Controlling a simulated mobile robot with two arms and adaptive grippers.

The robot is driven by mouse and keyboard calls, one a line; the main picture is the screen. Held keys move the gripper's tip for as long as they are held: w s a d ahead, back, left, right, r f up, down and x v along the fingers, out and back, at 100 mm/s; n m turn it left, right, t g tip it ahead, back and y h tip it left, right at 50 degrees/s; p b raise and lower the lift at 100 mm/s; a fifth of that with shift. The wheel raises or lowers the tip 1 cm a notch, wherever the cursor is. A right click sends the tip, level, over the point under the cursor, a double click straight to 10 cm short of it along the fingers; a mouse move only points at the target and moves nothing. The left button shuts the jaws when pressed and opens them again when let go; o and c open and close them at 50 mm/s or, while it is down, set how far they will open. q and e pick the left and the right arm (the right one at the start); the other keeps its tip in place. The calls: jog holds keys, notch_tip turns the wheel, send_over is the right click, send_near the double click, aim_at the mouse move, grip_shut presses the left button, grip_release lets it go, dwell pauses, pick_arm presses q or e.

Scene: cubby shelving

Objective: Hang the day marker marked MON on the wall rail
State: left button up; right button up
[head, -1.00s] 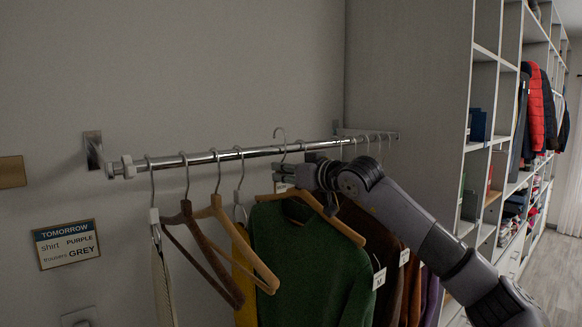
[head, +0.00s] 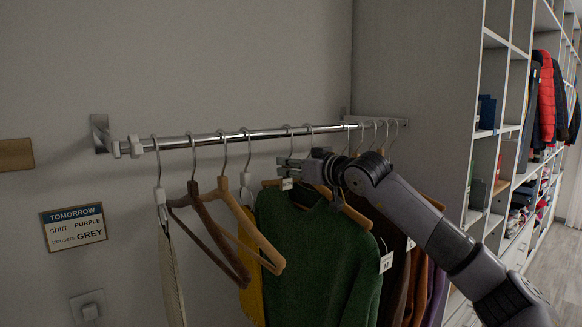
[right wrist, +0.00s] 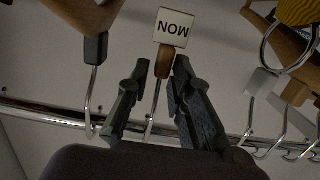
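The MON day marker (right wrist: 172,27) is a small white plate under a short wooden grip with a metal hook; its lettering is upside down in the right wrist view. In the head view the marker (head: 287,184) is small, in front of the green sweater's shoulder. Its hook (head: 288,134) appears to sit over the chrome wall rail (head: 225,136). My right gripper (right wrist: 161,66) has its fingers on either side of the wooden grip, apart, with small gaps showing. It also shows in the head view (head: 284,170). My left gripper is out of view.
Bare wooden hangers (head: 240,225) hang left of the marker. The green sweater (head: 310,260) and darker garments hang close behind and to the right. A TOMORROW sign (head: 74,227) is on the wall. White cubby shelving (head: 478,155) stands at the right.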

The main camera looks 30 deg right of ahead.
jog(key=shift+o, duration=1.3)
jog(key=s+r, duration=0.1)
jog(key=s, duration=1.1)
jog(key=shift+d+r, duration=0.15)
jog(key=shift+d, duration=0.3)
